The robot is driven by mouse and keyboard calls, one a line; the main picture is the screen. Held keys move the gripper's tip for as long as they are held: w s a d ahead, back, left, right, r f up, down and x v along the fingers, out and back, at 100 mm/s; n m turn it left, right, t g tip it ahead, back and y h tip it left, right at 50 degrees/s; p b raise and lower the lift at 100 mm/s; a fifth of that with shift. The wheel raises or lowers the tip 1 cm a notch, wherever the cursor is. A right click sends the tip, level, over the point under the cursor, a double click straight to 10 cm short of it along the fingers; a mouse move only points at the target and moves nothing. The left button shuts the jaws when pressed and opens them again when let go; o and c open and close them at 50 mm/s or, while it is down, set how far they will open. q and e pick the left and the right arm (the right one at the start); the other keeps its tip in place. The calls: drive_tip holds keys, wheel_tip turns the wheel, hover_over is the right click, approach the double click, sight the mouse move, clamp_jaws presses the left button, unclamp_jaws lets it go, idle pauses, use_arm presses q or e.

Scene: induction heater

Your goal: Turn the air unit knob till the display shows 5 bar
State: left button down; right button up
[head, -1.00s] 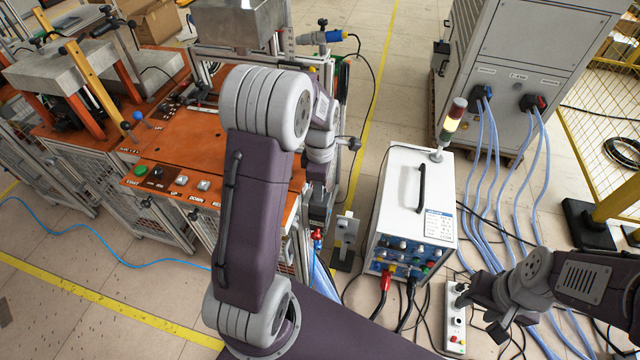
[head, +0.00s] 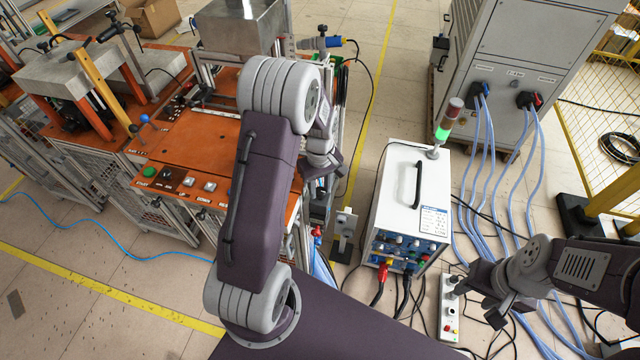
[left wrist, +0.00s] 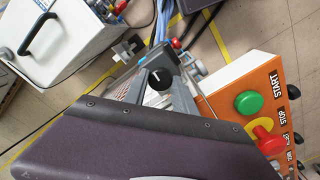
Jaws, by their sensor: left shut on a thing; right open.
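In the left wrist view a round black knob (left wrist: 160,79) with a white mark sits between the fingers of my left gripper (left wrist: 163,88), which is shut on it. In the head view my left gripper (head: 322,164) is by the right side of the orange bench, and the knob is hidden there. I cannot make out a pressure display or a reading in either view. My right gripper (head: 479,300) is open and empty, above the floor near the white power strip.
A white box unit (head: 402,190) with a signal light (head: 446,122), lit green, stands right of the bench. The orange bench (head: 205,140) has push buttons. A grey cabinet (head: 530,60) with blue cables stands behind. A power strip (head: 449,320) and cables lie on the floor.

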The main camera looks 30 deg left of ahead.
use_arm(q)
drive_tip(key=m+p, duration=0.1)
drive_tip(key=m, duration=0.3)
drive_tip(key=shift+r+m+p, duration=0.15)
drive_tip(key=shift+m+p, duration=0.15)
drive_tip(key=shift+p, duration=0.05)
drive_tip(key=m+p, duration=0.1)
drive_tip(key=m, duration=0.2)
drive_tip(key=shift+m, duration=0.3)
drive_tip(key=m+p, duration=0.1)
drive_tip(key=m, duration=0.3)
drive_tip(key=shift+m+p, duration=0.55)
drive_tip(key=shift+m, duration=1.95)
drive_tip(key=c, duration=1)
unclamp_jaws()
drive_tip(key=shift+c, duration=0.2)
